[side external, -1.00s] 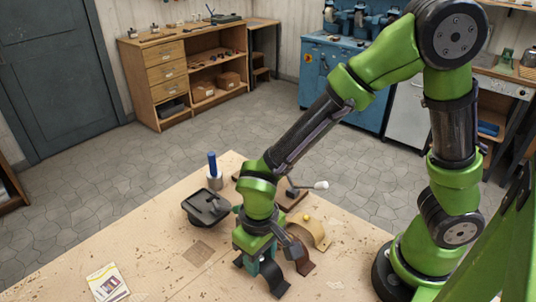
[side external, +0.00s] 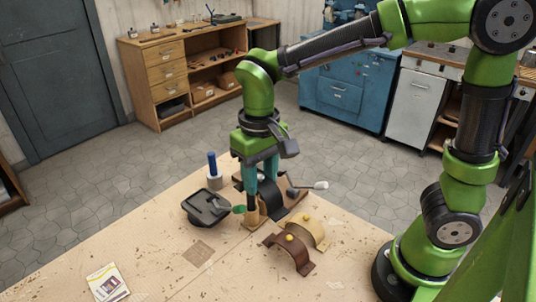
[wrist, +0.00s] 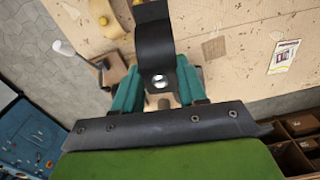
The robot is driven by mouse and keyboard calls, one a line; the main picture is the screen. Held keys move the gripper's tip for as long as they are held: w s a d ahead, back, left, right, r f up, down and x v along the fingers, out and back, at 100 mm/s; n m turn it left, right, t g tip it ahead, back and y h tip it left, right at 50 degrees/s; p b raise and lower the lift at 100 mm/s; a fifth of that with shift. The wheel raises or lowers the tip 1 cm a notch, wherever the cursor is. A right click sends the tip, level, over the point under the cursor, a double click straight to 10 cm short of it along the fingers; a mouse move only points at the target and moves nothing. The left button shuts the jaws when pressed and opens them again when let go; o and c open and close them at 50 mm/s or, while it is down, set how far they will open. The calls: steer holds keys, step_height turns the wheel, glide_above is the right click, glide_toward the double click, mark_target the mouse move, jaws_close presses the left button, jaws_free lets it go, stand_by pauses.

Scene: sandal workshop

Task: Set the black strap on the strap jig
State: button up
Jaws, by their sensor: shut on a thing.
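The black strap (wrist: 153,38) is an arched band held between my gripper's teal fingers, with a round metal spot near its held end in the wrist view. In the side view the strap (side external: 267,189) is partly hidden by the fingers. My gripper (side external: 261,186) is shut on it, raised above the table. What looks like the strap jig (side external: 289,200), a brown wooden block on a dark base with a white-knobbed lever (side external: 318,185), is behind and right of the gripper. It partly shows in the wrist view (wrist: 112,72). Whether strap and jig touch, I cannot tell.
A dark brown strap (side external: 288,256) and a tan strap (side external: 306,229), each with a yellow knob, lie nearer the front. The front left tabletop is mostly clear.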

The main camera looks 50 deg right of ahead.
steer(key=w+d+n, duration=0.1)
steer(key=w+d, duration=0.4)
steer(key=d, duration=0.7)
steer(key=w+r, duration=0.2)
steer(key=w, duration=0.7)
steer(key=shift+n, duration=0.3)
steer(key=f, duration=1.3)
steer(key=shift+s+d+f, duration=0.15)
steer(key=shift+s+d, duration=0.05)
steer(key=shift+s, duration=0.1)
steer(key=d, duration=0.4)
steer(key=shift+d, duration=0.2)
steer(key=shift+a+f, duration=0.2)
steer(key=shift+f, duration=0.4)
steer(key=shift+f, duration=0.15)
steer(key=o, duration=1.1)
